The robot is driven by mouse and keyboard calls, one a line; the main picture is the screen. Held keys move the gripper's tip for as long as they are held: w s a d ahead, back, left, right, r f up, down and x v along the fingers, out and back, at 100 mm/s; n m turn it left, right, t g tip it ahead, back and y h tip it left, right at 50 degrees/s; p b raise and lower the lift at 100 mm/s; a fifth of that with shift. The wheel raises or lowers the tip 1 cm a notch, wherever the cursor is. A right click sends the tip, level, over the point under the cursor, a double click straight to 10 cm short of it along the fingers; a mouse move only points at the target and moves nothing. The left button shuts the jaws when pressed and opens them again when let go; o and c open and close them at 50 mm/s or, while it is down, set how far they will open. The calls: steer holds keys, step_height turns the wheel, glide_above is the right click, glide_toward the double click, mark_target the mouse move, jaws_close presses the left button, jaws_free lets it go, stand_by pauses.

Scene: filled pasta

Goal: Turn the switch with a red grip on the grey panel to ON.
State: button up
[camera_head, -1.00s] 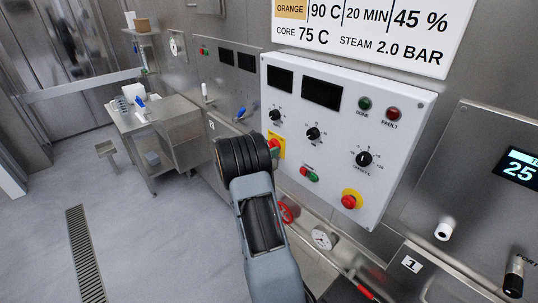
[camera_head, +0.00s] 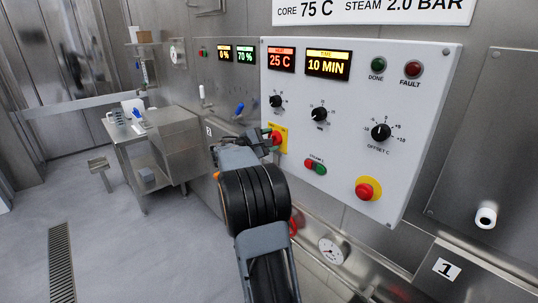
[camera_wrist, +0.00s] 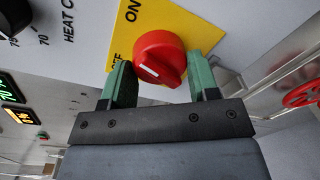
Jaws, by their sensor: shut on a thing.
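The red switch grip (camera_wrist: 160,58) sits on a yellow plate (camera_wrist: 148,20) on the light grey panel (camera_head: 345,150). In the head view the red grip (camera_head: 276,137) shows at the panel's lower left edge, partly hidden by my gripper (camera_head: 268,138). In the wrist view the green fingers of my gripper (camera_wrist: 163,77) are on either side of the red grip, shut on it. A white line on the grip points towards part of the word OFF on the plate. The panel's displays (camera_head: 327,64) are lit, showing 25 C and 10 MIN.
Black dials (camera_head: 381,132), a red-green button pair (camera_head: 315,166) and a red stop button on yellow (camera_head: 367,188) are on the same panel. A gauge (camera_head: 332,251) and piping lie below it. A steel table (camera_head: 160,130) stands further left.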

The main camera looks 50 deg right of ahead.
steer(key=m+b, duration=0.4)
steer(key=b, duration=0.2)
steer(key=shift+f+m+t, duration=0.1)
steer(key=shift+m+t, duration=0.2)
steer(key=shift+b, duration=0.35)
steer(key=o, duration=0.9)
steer(key=a, duration=0.9)
steer(key=w+a+r, duration=0.1)
steer(key=a, duration=0.3)
steer(key=shift+a+r, duration=0.1)
steer(key=shift+a, duration=0.3)
